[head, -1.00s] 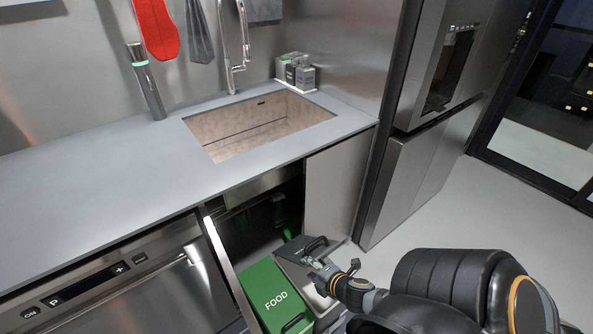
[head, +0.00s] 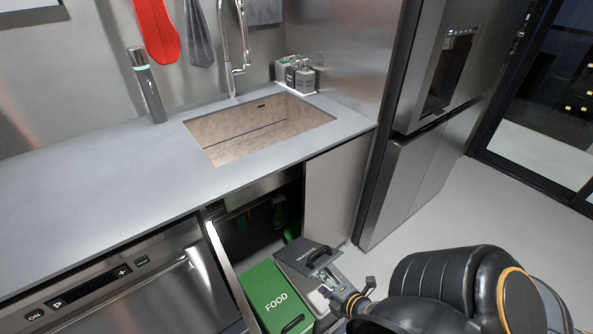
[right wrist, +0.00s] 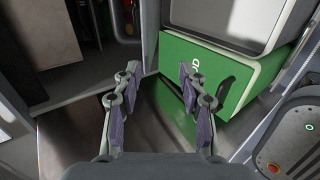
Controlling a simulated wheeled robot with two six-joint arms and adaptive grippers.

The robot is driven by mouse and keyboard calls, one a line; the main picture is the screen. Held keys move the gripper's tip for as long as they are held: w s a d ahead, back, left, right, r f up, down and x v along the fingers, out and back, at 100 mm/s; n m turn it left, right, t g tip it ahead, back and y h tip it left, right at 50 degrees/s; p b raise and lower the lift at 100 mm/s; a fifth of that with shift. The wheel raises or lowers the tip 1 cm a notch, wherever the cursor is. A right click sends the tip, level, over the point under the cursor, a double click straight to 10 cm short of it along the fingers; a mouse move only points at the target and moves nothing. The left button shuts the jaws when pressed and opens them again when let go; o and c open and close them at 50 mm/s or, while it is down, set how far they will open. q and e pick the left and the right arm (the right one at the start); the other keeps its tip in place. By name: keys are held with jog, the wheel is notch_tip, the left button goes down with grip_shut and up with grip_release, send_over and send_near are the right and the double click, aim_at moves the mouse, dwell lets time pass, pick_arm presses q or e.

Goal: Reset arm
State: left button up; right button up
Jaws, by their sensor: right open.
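My right gripper (head: 346,287) is open and empty, at the right of the pulled-out bins under the sink. In the right wrist view its two fingers (right wrist: 157,82) stand apart with nothing between them. A green bin marked FOOD (head: 272,287) and a bin with a dark grey lid (head: 303,254) lie just left of the gripper in the head view. The green bin (right wrist: 232,75) also shows beyond the fingers in the right wrist view. I cannot tell the exact gap between gripper and bins. My left gripper is not in view.
A steel fridge (head: 412,185) stands to the right. The floor (head: 490,215) in front of the fridge is clear.

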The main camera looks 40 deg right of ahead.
jog(key=shift+v, duration=1.2)
